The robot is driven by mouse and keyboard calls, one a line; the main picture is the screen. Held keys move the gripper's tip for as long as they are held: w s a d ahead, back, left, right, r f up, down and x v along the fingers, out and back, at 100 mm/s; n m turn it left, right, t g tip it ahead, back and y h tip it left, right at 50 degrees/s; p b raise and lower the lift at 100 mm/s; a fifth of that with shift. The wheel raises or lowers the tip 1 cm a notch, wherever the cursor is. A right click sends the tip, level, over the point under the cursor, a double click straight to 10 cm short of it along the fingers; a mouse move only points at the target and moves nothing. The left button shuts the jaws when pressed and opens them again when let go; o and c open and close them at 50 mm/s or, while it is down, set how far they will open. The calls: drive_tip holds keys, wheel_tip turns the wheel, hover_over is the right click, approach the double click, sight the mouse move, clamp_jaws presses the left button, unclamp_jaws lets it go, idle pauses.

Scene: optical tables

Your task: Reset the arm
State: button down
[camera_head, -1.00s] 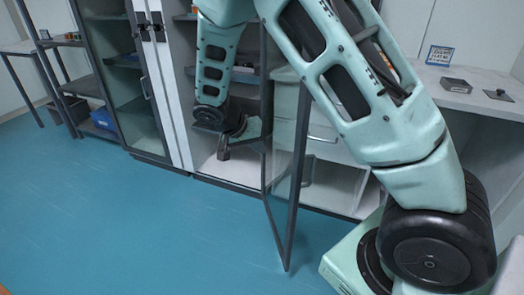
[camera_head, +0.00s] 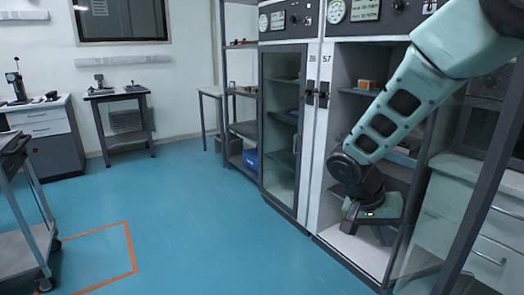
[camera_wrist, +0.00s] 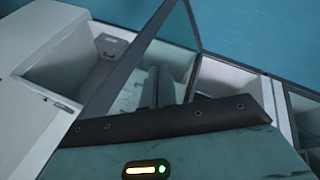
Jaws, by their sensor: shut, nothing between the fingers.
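My pale green arm reaches to the open cabinet marked 57 (camera_head: 317,150) at the right of the head view. My gripper (camera_head: 383,236) points down at the cabinet's lower opening; its fingertips are small and partly hidden there. In the wrist view my gripper (camera_wrist: 158,88) shows two dark fingers close together, shut with nothing between them. Whether the gripper is inside the cabinet or just in front of it is hard to tell. The cabinet's glass door (camera_head: 482,190) stands swung open to the right of my arm.
A closed glass-fronted cabinet (camera_head: 283,135) stands left of the open one. A shelf rack with a blue bin (camera_head: 250,160) is beyond it. White drawers (camera_head: 492,238) are at the right. A cart (camera_head: 25,235) is at far left. The blue floor between is clear.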

drive_tip(key=s+a+r+n+y, duration=0.2)
drive_tip(key=s+a+n+y, duration=0.1)
drive_tip(key=s+a+n, duration=0.65)
drive_tip(key=s+a+r+n+y, duration=0.3)
drive_tip(key=s+a+n, duration=0.25)
drive_tip(key=s, duration=0.75)
wheel_tip(320, 180, up, 12)
drive_tip(key=p, duration=1.2)
drive_tip(key=shift+f+t, duration=0.25)
drive_tip(key=shift+t, duration=0.05)
drive_tip(key=shift+d, duration=0.15)
